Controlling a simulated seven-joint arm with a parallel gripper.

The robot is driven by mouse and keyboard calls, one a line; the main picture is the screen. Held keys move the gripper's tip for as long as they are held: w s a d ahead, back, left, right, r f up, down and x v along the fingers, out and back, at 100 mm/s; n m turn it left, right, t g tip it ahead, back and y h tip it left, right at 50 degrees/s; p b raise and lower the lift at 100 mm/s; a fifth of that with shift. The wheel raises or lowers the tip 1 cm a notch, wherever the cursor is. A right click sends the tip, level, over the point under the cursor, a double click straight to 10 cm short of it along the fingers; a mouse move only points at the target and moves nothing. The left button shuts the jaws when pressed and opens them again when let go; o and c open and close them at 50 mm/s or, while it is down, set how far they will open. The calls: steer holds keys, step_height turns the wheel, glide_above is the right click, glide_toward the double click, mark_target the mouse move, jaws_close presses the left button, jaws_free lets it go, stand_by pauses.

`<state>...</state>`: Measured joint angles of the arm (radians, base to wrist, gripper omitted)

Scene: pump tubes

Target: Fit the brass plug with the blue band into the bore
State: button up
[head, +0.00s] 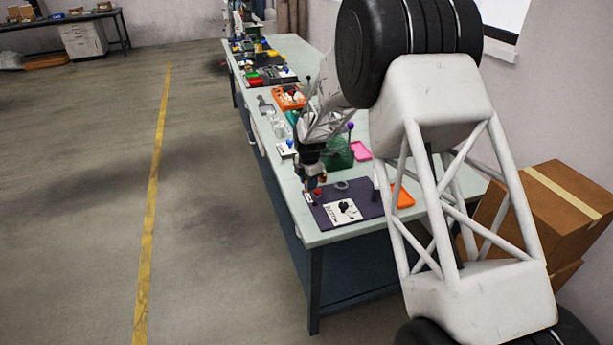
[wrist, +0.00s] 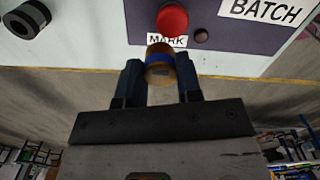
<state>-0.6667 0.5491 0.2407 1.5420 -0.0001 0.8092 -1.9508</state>
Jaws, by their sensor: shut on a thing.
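The brass plug with the blue band (wrist: 160,63) is between the two dark blue fingers of my gripper (wrist: 160,78) in the wrist view. My gripper is shut on it. The plug overlaps the lower edge of the MARK label in the picture; I cannot tell whether it touches anything. A small dark round spot (wrist: 201,35) lies just right of a red knob (wrist: 172,19); I cannot tell whether it is the bore. In the head view my gripper (head: 316,186) is over the left edge of the purple mat (head: 368,198), and the plug is too small to make out surely.
A black ring-like part (wrist: 27,18) is at the upper left. An orange tray (head: 403,197), a pink tray (head: 361,150) and a green container (head: 338,154) stand near the mat on the bench.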

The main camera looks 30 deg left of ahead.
steer(key=shift+s+d+r, duration=0.15)
steer(key=shift+s+d, duration=0.65)
steer(key=shift+s, duration=0.25)
steer(key=shift+s+d+r, duration=0.1)
steer(key=shift+s+d, duration=0.65)
steer(key=shift+s, duration=0.25)
steer(key=shift+s+d+r, duration=0.15)
steer(key=shift+s+d, duration=0.65)
steer(key=shift+s, duration=0.25)
steer(key=d, duration=0.4)
steer(key=w+d+r, duration=0.1)
steer(key=d, duration=0.3)
steer(key=w+d, duration=0.1)
steer(key=d, duration=0.3)
steer(key=shift+r, duration=0.2)
steer(key=shift+w+a+f, duration=0.25)
steer(key=shift+w+a, duration=1.05)
steer(key=shift+w, duration=1)
steer(key=shift+w+a+f, duration=0.2)
steer(key=shift+w+a, duration=1.15)
steer(key=shift+w, duration=1)
steer(key=shift+w+a+f, duration=0.25)
steer(key=shift+w+a, duration=1.05)
steer(key=shift+w, duration=1)
steer(key=shift+f, duration=0.1)
steer(key=shift+f, duration=1.65)
steer(key=shift+f, duration=0.15)
